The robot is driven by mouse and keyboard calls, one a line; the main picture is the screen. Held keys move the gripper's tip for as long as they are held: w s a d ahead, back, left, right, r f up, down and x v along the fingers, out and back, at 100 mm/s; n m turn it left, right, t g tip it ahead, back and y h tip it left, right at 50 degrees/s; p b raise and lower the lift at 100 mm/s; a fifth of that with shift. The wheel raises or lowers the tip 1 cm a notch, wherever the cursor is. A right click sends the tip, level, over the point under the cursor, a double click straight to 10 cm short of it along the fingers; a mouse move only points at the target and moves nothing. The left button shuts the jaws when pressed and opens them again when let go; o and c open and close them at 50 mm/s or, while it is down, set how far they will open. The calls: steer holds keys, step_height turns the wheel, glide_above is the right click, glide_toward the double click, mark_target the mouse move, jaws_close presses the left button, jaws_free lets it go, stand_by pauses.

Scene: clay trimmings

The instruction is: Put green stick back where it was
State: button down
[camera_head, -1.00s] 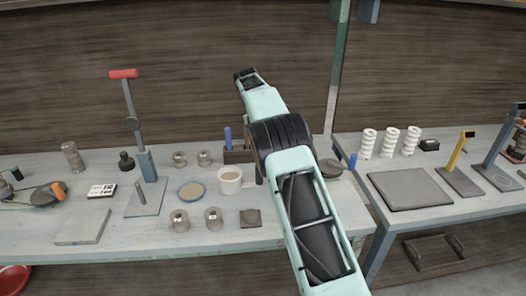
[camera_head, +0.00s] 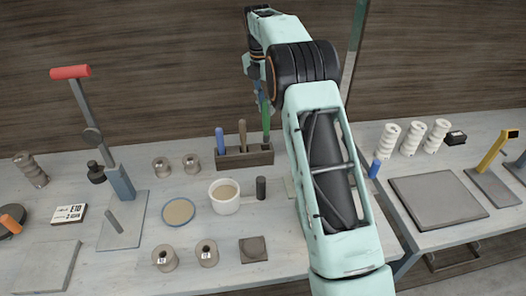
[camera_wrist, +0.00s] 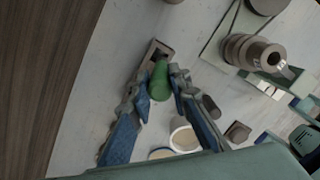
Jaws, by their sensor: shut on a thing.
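The green stick (camera_head: 264,112) hangs roughly upright from my gripper (camera_head: 254,66), above the right end of the dark wooden rack (camera_head: 246,158). Its thin lower end overlaps that end of the rack; I cannot tell whether it is in a slot. In the wrist view, the fingers of my gripper (camera_wrist: 159,76) are shut around the green stick (camera_wrist: 159,84), and the rack (camera_wrist: 152,47) shows just beyond it with a dark opening. A blue-handled stick (camera_head: 220,140) and a brown-handled stick (camera_head: 242,134) stand in the rack's left and middle places.
A white mug (camera_head: 225,203) with a tan content stands in front of the rack, and a dark cylinder (camera_head: 261,188) stands to its right. Spools (camera_head: 191,163), a blue-rimmed dish (camera_head: 178,212) and a lever stand (camera_head: 120,182) are to the left.

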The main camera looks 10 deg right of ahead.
mark_target(266, 128)
steer(key=shift+w+f, duration=0.1)
steer(key=shift+w, duration=0.2)
step_height(266, 128, down, 10)
steer(key=shift+r+p, duration=0.2)
steer(key=shift+p, duration=0.25)
steer(key=shift+f, duration=0.15)
steer(key=c, duration=1.8)
jaws_free()
steer(key=r, duration=0.8)
steer(key=s+a+r, duration=0.1)
steer(key=r, duration=0.3)
steer(key=shift+a+r+b, duration=0.1)
steer(key=shift+r+b, duration=0.05)
steer(key=shift+b, duration=0.25)
